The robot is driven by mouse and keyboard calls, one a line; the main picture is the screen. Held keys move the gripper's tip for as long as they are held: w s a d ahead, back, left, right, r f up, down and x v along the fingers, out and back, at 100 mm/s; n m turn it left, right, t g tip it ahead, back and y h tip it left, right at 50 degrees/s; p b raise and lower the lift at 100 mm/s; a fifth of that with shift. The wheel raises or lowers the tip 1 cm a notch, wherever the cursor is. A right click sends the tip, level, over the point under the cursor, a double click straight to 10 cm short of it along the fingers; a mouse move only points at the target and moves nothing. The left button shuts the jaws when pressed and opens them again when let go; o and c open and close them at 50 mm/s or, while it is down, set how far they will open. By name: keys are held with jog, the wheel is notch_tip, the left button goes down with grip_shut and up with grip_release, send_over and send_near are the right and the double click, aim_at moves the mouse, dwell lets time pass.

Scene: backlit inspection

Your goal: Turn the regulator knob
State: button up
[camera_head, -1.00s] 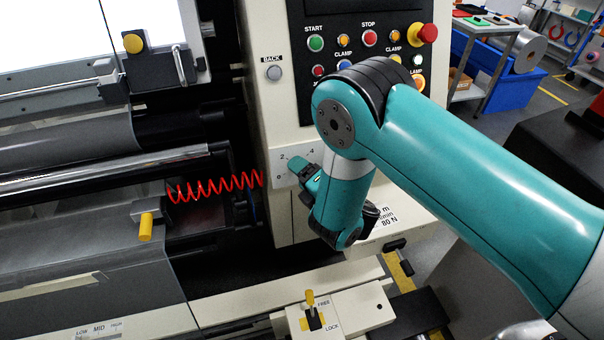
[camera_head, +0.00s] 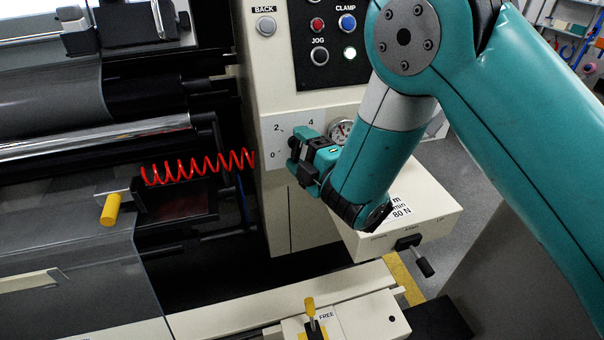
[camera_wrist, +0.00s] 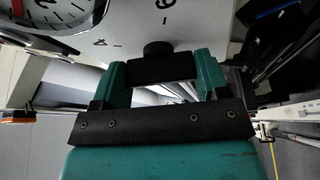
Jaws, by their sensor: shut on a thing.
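In the head view my gripper (camera_head: 303,157) is at the plate and hides most of the knob. The knob's exact pointer position cannot be told. A round pressure gauge (camera_head: 341,131) sits just right of the gripper, and it also shows in the wrist view (camera_wrist: 42,14).
A button panel (camera_head: 334,52) is above the plate. A red coiled hose (camera_head: 198,168) runs left of it. A box with a black lever (camera_head: 414,252) juts out below right. A yellow-tipped lever (camera_head: 310,308) stands at the bottom. Rollers (camera_head: 95,138) lie left.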

jog(key=m+b, duration=0.1)
jog(key=b, duration=0.2)
jog(key=m+t+b, duration=0.1)
jog(key=m+b, duration=0.1)
jog(key=b, duration=0.1)
jog(key=f+m+b, duration=0.1)
jog(key=b, duration=0.3)
jog(key=shift+s+a+m+t, duration=0.1)
jog(key=shift+m+t, duration=0.2)
jog(key=shift+t, duration=0.1)
jog(key=shift+r+m+b, duration=0.3)
jog(key=shift+m+b, duration=0.2)
jog(key=shift+b, duration=0.7)
jog(key=shift+r, duration=0.2)
jog(key=o, duration=0.9)
jog(key=shift+o, duration=0.2)
